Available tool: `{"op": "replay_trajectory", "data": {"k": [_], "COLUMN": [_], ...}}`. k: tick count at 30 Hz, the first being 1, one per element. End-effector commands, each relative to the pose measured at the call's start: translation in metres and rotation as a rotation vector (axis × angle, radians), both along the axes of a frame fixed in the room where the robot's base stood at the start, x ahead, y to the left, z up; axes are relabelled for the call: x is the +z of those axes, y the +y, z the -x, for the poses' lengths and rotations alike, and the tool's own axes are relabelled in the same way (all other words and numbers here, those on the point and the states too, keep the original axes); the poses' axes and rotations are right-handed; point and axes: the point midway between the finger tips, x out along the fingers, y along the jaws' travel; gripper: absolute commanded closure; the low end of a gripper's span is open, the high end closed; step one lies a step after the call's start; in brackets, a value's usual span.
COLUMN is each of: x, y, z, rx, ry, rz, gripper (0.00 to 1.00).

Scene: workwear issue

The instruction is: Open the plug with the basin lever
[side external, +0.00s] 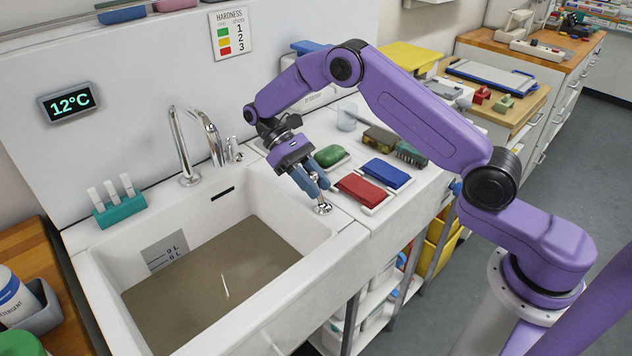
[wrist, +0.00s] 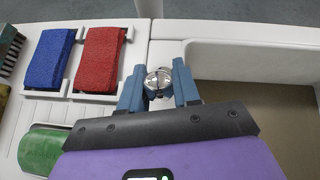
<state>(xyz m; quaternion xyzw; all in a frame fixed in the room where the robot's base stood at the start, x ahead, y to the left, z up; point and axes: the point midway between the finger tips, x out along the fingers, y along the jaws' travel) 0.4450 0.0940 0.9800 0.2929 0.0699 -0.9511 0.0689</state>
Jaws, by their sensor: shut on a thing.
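The basin lever (side external: 323,208) is a small chrome fitting on the white rim at the basin's right side. My gripper (side external: 316,190) reaches down to it from above. In the wrist view, the blue fingers of my gripper (wrist: 159,88) are shut on the round chrome top of the lever (wrist: 158,77), one on each side. The white basin (side external: 318,222) holds murky brown water (side external: 215,285), with a depth scale (side external: 165,250) on its wall. The plug is not visible; the water hides the basin floor.
Red (side external: 362,190) and blue (side external: 386,173) blocks sit in white trays right of my gripper, near a green soap-like piece (side external: 329,155). A chrome tap (side external: 190,150) stands behind the basin. A teal holder (side external: 118,212) with white sticks is on the left rim.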

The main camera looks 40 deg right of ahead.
Motion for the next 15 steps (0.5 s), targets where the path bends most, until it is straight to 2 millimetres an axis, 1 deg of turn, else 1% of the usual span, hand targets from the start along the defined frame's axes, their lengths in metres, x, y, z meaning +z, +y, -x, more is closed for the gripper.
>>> {"op": "replay_trajectory", "data": {"k": [14,15], "x": [-0.0017,-0.0017], "y": [0.0005,0.0005], "z": [-0.0014,-0.0014], "rx": [0.000,0.000], "ry": [0.007,0.007], "rz": [-0.001,-0.002], "gripper": [1.00,0.59]}}
